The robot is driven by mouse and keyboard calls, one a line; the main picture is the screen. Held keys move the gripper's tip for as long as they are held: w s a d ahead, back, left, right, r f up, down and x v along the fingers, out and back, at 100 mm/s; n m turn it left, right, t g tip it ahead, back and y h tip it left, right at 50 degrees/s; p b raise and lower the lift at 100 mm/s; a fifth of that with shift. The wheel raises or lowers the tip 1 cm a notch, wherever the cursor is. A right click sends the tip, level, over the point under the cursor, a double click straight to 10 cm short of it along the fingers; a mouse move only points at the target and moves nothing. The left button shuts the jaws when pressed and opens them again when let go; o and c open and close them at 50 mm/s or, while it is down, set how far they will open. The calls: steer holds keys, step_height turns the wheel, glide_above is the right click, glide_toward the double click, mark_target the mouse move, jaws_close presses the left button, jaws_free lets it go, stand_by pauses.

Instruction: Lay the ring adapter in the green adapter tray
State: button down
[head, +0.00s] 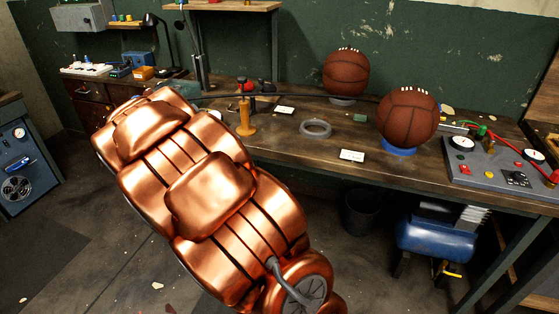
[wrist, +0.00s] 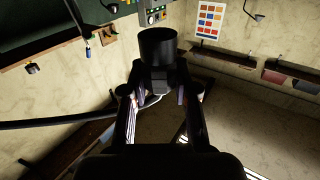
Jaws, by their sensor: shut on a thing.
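In the wrist view my gripper (wrist: 160,97) is shut on a dark piece with a black cylindrical top (wrist: 158,46) and a narrower block below it. I cannot tell for certain that this is the ring adapter. It is held up, with the wall behind it. In the head view my copper arm covers the left foreground, and my gripper does not show. A greenish thing (head: 186,88) shows partly behind the arm on the bench; I cannot tell whether it is the green adapter tray. A grey ring (head: 315,128) lies flat on the bench.
Two brown leather balls (head: 346,73) (head: 408,117) rest on ring stands on the bench (head: 300,150). An orange-handled tool (head: 245,115) stands left of the grey ring. A grey control panel (head: 495,162) is at right. White cards lie near the ring. A dark hose crosses behind.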

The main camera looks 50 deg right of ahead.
steer(key=s+d+f+m+g+h+b, duration=0.1)
steer(key=s+d+f+h+b, duration=0.15)
steer(key=d, duration=0.35)
steer(key=s+d+f+m+g+h+b, duration=0.1)
steer(key=s+d+f+m+h+b, duration=0.1)
steer(key=s+d+b, duration=0.3)
steer(key=s+d+f+m+g+h+b, duration=0.3)
steer(key=s+d+b, duration=0.1)
steer(key=s+d, duration=0.5)
steer(key=s+d+f+m+g+h+b, duration=0.35)
steer(key=s+d, duration=0.25)
steer(key=s, duration=0.5)
steer(key=s+d+f+m+g+h+b, duration=0.2)
steer(key=s+d+g+b, duration=0.15)
steer(key=s+d, duration=0.55)
steer(key=w+d+t+p, duration=0.1)
steer(key=w+d+p, duration=0.3)
steer(key=p, duration=1)
steer(key=shift+w+p, duration=0.15)
steer(key=shift+p, duration=0.15)
steer(key=shift+d+f+p, duration=0.15)
steer(key=shift+d+p, duration=0.05)
steer(key=shift+p, duration=0.6)
